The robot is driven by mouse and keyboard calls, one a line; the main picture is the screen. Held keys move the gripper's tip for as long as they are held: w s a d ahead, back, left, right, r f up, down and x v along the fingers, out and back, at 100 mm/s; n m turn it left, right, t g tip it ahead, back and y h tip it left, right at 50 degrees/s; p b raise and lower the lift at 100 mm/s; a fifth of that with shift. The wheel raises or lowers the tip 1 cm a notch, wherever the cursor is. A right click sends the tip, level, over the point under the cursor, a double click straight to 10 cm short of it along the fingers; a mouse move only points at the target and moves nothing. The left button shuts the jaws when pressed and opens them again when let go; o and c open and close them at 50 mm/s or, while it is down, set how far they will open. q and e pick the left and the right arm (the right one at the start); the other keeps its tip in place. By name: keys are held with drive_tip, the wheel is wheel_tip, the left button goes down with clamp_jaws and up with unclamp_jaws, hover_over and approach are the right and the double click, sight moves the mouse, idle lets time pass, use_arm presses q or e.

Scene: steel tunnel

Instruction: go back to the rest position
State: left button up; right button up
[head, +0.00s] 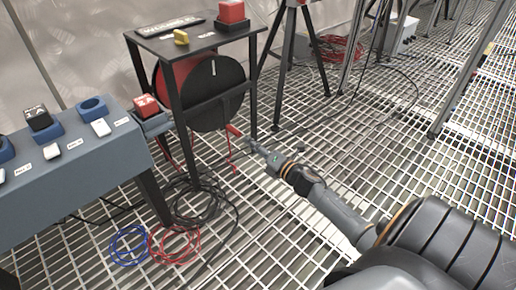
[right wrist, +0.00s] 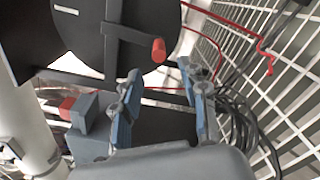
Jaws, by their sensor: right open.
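My right gripper (head: 262,149) is open and empty, held above the grating floor just right of the black stand (head: 172,97). In the right wrist view its two blue-grey fingers (right wrist: 160,70) stand apart with nothing between them. A red crank handle (head: 234,130) on the reel (head: 215,100) is close to the fingertips and apart from them in the head view. The red handle (right wrist: 158,50) also shows beyond the fingertips in the right wrist view. My left gripper is not in view.
A grey table (head: 75,180) with blue holders and red and black blocks stands at left. A red block (head: 231,12) and yellow knob (head: 181,37) sit on the stand. Cable coils (head: 175,245) lie on the floor. Tripod legs (head: 320,60) stand behind. Grating at right is mostly clear.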

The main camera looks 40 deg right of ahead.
drive_tip(key=shift+s+d, duration=0.1)
drive_tip(key=shift+s, duration=0.95)
